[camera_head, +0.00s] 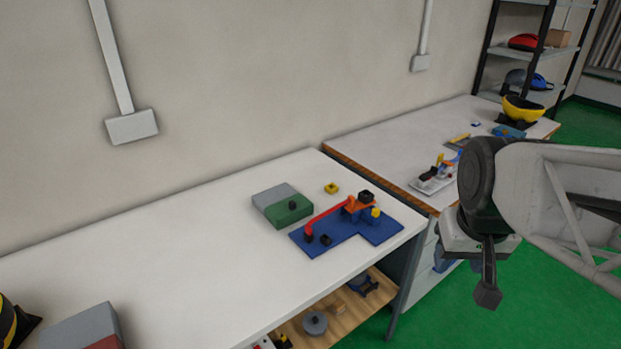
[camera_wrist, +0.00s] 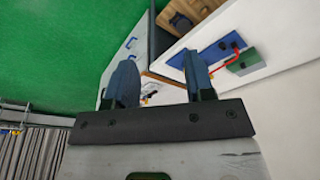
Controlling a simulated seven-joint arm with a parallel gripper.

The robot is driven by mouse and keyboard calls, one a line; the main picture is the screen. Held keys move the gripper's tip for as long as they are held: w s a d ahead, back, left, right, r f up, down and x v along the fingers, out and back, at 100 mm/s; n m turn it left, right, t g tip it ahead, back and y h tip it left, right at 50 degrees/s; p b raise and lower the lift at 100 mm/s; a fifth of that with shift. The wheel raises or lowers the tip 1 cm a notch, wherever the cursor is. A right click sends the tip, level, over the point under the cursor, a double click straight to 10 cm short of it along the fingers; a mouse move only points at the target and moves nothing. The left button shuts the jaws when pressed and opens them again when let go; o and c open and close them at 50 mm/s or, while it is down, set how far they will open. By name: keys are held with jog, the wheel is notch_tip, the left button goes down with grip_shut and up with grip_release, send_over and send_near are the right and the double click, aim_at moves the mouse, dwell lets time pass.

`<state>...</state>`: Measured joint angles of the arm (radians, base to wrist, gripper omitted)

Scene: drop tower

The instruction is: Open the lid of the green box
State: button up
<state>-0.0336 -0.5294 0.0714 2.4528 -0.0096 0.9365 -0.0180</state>
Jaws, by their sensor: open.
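The green box (camera_head: 290,212) sits on the white table, its front part green and its back part a grey panel (camera_head: 272,194). A small dark knob (camera_head: 292,205) is on the green part. I cannot tell from here which part is the lid. The box also shows small in the wrist view (camera_wrist: 244,61), at the upper right. My gripper (camera_head: 487,295) is at the right in the head view, in front of the second table and well away from the box. In the wrist view, my gripper (camera_wrist: 160,85) has its two fingers spread apart with nothing between them.
A blue base (camera_head: 340,237) with a red bar and orange and yellow parts stands right beside the box. A grey and red box (camera_head: 85,330) is at front left. The table's left middle is clear.

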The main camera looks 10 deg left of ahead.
jog(key=w+a+n, duration=0.1)
jog(key=w+a, duration=0.2)
jog(key=w, duration=0.4)
jog(key=w+a+n, duration=0.1)
jog(key=w+a, duration=0.2)
jog(key=w, duration=0.5)
jog(key=n+g, duration=0.2)
jog(key=n, duration=0.4)
send_over(292, 202)
jog(key=f, duration=1.3)
jog(key=d+f, duration=0.1)
jog(key=f, duration=0.5)
jog(key=shift+s+f, duration=0.15)
jog(key=shift+f, duration=0.1)
jog(key=shift+w+a+f, duration=0.25)
jog(key=shift+a+f, duration=0.2)
jog(key=shift+a, duration=0.05)
jog(key=shift+f, duration=0.15)
jog(key=shift+f, duration=3.75)
jog(key=shift+c, duration=0.2)
